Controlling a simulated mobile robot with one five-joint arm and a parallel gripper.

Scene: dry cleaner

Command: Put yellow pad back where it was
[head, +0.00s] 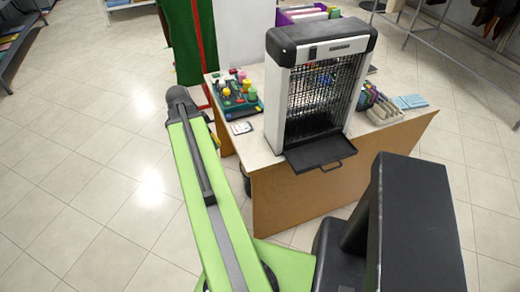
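My light green arm reaches up from the bottom of the head view, left of the desk (330,187). My gripper cannot be made out, so what it holds is hidden. I cannot single out a yellow pad for sure. A small patch of yellow shows beside a dark part, just right of my arm's upper end, but I cannot tell what it is. A green tray (252,107) on the desk's left side holds several small coloured items, some yellow.
A black and silver grilled appliance (322,85) stands on the desk, its dark tray (320,152) jutting over the front edge. Sorted items (385,110) and a light blue pad (410,101) lie to its right. A green panel (188,42) stands behind. Floor at left is clear.

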